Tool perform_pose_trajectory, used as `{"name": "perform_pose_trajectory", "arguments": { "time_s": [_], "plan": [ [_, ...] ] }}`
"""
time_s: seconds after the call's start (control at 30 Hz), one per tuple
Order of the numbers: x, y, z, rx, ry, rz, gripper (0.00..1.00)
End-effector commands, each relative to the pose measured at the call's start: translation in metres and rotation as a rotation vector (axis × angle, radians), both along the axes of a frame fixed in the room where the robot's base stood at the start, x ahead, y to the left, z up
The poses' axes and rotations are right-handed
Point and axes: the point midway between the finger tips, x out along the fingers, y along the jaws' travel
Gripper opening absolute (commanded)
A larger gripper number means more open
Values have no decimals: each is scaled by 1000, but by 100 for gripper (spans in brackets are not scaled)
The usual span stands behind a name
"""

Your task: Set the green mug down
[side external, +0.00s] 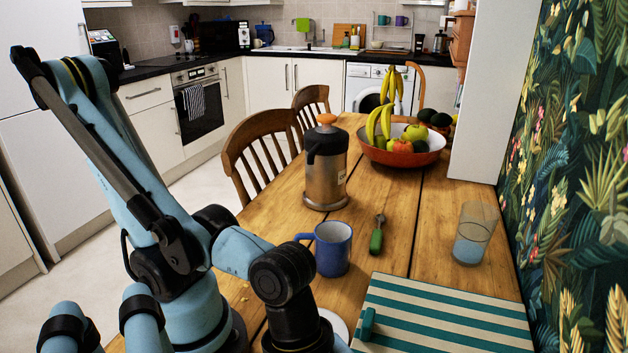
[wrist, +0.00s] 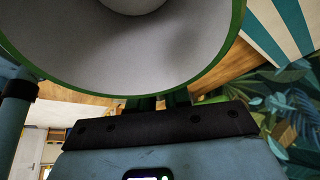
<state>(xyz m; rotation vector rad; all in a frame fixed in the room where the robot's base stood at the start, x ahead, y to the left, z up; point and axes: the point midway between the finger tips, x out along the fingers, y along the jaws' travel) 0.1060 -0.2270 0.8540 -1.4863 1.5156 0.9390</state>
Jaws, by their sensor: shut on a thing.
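The green mug (wrist: 100,65) fills the top of the wrist view, with a green rim and a pale grey inside. My gripper (wrist: 163,102) is shut on it at the near side of the rim; the fingers are mostly hidden behind the mug. Its base, and whether it touches anything below, is hidden. In the side external view my arm's end is at the bottom edge, and I cannot make out the gripper or the green mug there.
A blue mug (side external: 332,249) stands close beside my arm. A striped mat (side external: 440,315) lies to the right. A green-handled utensil (side external: 377,237), a metal press (side external: 326,175), a glass (side external: 473,238) and a fruit bowl (side external: 400,155) stand or lie farther back. Bare wood (side external: 425,250) lies between them.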

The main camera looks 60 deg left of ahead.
Motion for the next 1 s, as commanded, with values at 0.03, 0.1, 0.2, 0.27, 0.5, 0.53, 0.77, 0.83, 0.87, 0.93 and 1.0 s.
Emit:
{"name": "perform_pose_trajectory", "arguments": {
  "time_s": [0.03,0.1,0.2,0.27,0.5,0.53,0.77,0.83,0.87,0.93,1.0],
  "plan": [
    [0,0,-1,0,0,1,0],
    [0,0,-4,0,0,1,0],
    [0,0,-11,0,0,1,0],
    [0,0,-15,0,0,1,0],
    [0,0,-31,0,0,1,0],
    [0,0,-32,-1,0,1,0],
    [0,1,-35,0,0,1,0],
    [0,1,-35,0,0,1,0],
    [0,1,-35,0,0,1,0],
    [0,1,-35,0,0,1,0],
    [0,0,-37,0,0,1,0]
  ]
}}
